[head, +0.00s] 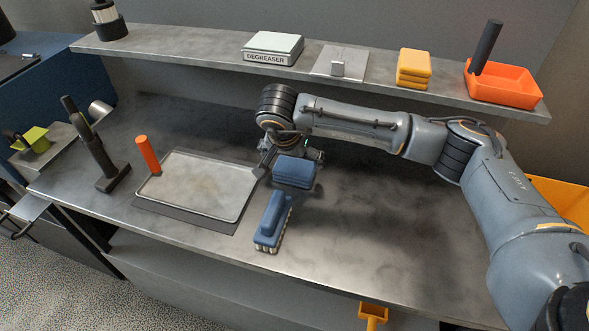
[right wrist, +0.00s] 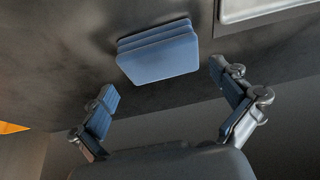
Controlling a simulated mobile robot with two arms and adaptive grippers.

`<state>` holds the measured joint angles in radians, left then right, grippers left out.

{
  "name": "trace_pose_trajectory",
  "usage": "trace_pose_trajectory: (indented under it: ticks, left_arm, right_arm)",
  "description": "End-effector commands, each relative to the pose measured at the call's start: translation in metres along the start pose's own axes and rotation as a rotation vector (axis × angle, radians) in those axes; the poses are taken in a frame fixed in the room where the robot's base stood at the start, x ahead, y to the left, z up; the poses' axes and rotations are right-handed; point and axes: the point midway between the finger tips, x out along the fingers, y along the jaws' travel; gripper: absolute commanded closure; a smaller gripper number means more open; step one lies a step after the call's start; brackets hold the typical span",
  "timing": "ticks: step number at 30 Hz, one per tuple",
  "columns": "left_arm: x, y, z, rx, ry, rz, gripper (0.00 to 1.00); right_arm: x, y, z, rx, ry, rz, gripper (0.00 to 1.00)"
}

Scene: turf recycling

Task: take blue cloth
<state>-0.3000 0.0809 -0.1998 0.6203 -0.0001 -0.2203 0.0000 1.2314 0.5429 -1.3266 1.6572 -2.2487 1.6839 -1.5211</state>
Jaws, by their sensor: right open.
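A folded stack of blue cloth (head: 294,173) lies on the worktop, right of the metal tray; it also shows in the right wrist view (right wrist: 158,55), with its layered edge visible. My right gripper (head: 289,156) is just behind the cloth in the head view, its fingers spread and empty. In the right wrist view the two fingers of this gripper (right wrist: 166,80) stand apart to the left and right of the cloth, with gaps on both sides. Whether they are level with the cloth I cannot tell. My left gripper is not in view.
A blue-handled brush (head: 272,222) lies close in front of the cloth. A metal tray (head: 182,210) on a dark mat and an orange cylinder (head: 147,155) are to the left. A shelf (head: 380,83) behind holds yellow cloths (head: 414,67) and an orange bin (head: 502,88). The worktop's right side is clear.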

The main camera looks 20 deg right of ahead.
Motion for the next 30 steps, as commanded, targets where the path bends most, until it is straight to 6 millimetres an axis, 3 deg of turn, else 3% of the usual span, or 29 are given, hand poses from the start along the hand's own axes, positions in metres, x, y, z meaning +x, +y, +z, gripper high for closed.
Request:
trace_pose_trajectory:
  ticks: [3, 7, 16, 22, 30]
  left_arm:
    - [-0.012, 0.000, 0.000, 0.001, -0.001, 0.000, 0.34]
    - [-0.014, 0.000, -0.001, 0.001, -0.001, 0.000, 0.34]
    - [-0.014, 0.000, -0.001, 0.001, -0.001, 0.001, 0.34]
    - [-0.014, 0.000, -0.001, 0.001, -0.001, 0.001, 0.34]
    - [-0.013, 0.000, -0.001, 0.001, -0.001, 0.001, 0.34]
  right_arm:
    - [0.017, 0.000, -0.001, 0.001, -0.004, 0.005, 0.00]
    - [0.035, -0.001, -0.001, 0.001, -0.002, 0.002, 0.00]
    - [0.042, -0.001, -0.001, 0.000, 0.000, 0.000, 0.00]
    - [0.042, -0.001, -0.001, 0.000, -0.001, 0.000, 0.38]
    - [0.041, -0.001, -0.001, 0.001, 0.000, 0.000, 0.38]
